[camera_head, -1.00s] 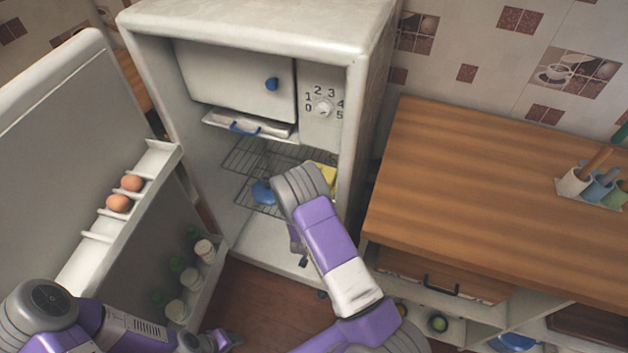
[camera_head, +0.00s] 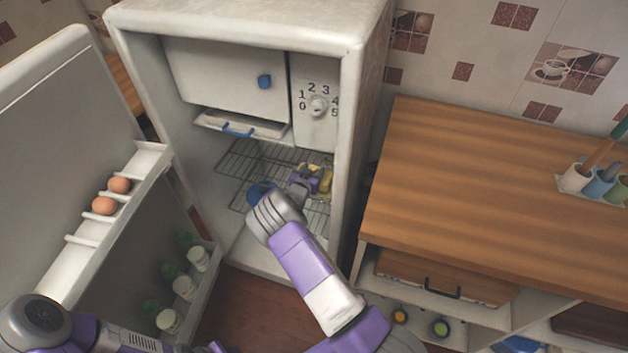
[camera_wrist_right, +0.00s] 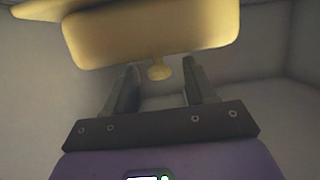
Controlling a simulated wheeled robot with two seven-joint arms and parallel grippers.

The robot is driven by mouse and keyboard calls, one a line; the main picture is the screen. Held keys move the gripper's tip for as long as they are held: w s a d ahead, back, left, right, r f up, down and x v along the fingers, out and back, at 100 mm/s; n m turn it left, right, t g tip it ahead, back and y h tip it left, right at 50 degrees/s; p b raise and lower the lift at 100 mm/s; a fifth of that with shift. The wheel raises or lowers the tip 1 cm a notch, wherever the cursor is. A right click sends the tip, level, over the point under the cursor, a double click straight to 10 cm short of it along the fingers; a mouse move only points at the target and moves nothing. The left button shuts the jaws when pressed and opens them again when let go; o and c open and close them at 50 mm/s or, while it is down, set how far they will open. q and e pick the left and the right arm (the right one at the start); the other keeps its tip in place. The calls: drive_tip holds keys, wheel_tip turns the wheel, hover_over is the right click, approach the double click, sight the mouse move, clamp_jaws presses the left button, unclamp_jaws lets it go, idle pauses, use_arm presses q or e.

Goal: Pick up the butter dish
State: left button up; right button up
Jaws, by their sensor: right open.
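The butter dish (camera_head: 327,179) is yellow and sits on a wire shelf inside the open fridge, partly hidden by my right gripper (camera_head: 312,183). In the right wrist view the butter dish (camera_wrist_right: 155,32) fills the top, with a small round knob pointing toward my right gripper (camera_wrist_right: 160,78). That gripper is open, its two dark fingers on either side of the line to the knob. Whether they touch it I cannot tell. Only a sliver of what seems to be my left gripper (camera_head: 214,347) shows at the bottom edge.
A blue object (camera_head: 259,194) stands on the wire shelf (camera_head: 240,165), left of my right gripper. The fridge door (camera_head: 60,150) is open at left, with eggs (camera_head: 112,195) and several bottles. A wooden counter (camera_head: 480,190) is at right, mostly clear.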

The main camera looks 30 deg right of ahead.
clamp_jaws()
idle(0.4)
idle(1.0)
drive_tip(key=shift+w+d+r, duration=0.1)
